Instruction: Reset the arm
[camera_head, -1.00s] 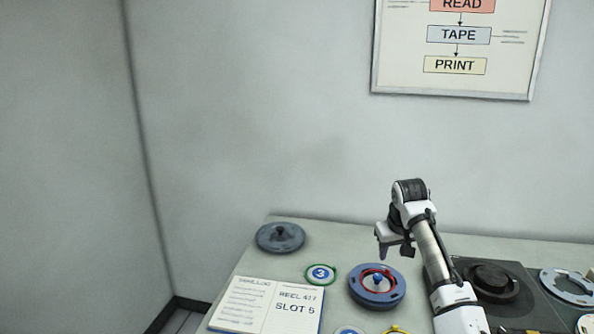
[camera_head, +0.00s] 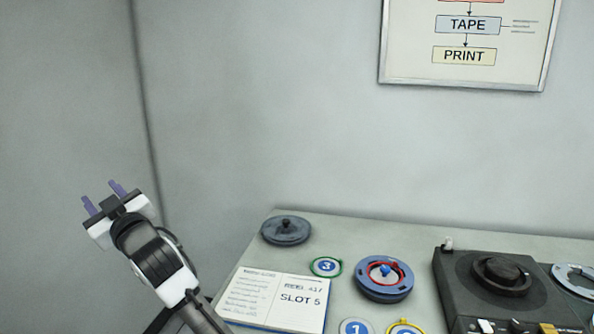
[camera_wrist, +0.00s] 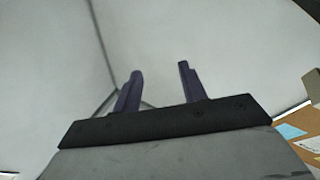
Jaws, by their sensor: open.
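My gripper (camera_head: 103,198) is raised at the left of the head view, in front of the bare wall and left of the table. Its two purple fingers stand apart and point up and away, with nothing between them. In the wrist view my gripper (camera_wrist: 160,88) is also open and empty, facing grey walls and a corner seam. My arm runs down to the bottom edge of the head view, left of the open book.
The table holds an open book (camera_head: 272,298), a grey lidded disc (camera_head: 286,231), a blue reel (camera_head: 384,292), a green-rimmed disc 3 (camera_head: 326,267) and a dark tape machine (camera_head: 455,290). A framed chart (camera_head: 462,75) hangs on the wall. A corkboard (camera_wrist: 300,132) shows in the wrist view.

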